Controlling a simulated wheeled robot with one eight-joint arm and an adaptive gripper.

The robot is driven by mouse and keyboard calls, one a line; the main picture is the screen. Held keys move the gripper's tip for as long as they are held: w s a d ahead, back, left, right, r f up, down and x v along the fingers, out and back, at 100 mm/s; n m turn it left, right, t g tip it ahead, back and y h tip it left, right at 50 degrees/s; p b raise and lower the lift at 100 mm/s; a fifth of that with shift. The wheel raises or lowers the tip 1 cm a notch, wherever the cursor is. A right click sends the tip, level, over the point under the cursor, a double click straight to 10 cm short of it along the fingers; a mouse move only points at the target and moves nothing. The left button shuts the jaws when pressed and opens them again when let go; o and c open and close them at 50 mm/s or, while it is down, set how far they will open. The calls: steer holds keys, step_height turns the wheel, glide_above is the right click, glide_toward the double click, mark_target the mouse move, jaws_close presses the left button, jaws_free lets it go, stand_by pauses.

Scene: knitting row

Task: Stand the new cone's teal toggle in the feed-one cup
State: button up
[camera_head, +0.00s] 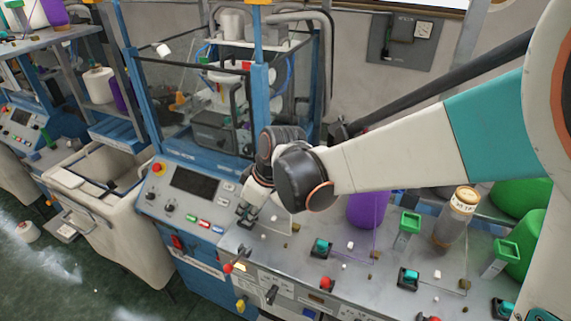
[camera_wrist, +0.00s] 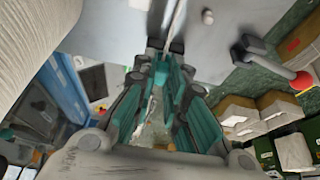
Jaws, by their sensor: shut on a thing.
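My gripper (camera_head: 247,210) is low over the left end of the grey machine top, pointing down, its tips close to the surface. In the wrist view my gripper (camera_wrist: 164,50) has its fingers closed together. A small teal piece, seemingly the teal toggle (camera_wrist: 161,72), shows between them, hard to tell from the teal finger pads. A pale strand or strip runs from the tips. The feed-one cup is not clear; the tips and dark shapes around them hide that spot. Similar teal toggles stand in black cups (camera_head: 322,253) further right. A purple cone (camera_head: 367,209) stands behind.
Red-knobbed levers (camera_head: 326,283) line the front edge. Green square-topped posts (camera_head: 409,225) and a tan-topped cone (camera_head: 460,208) stand right. A control panel (camera_head: 195,194) is left. In the wrist view, a red-knobbed lever (camera_wrist: 299,81) and boxes (camera_wrist: 238,117) are right.

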steer(key=o, duration=0.7)
steer(key=shift+s+d+f, duration=0.15)
steer(key=shift+s+f, duration=0.1)
steer(key=shift+s, duration=0.1)
steer(key=shift+o, duration=0.2)
steer(key=shift+w+f, duration=0.1)
steer(key=shift+w, duration=0.1)
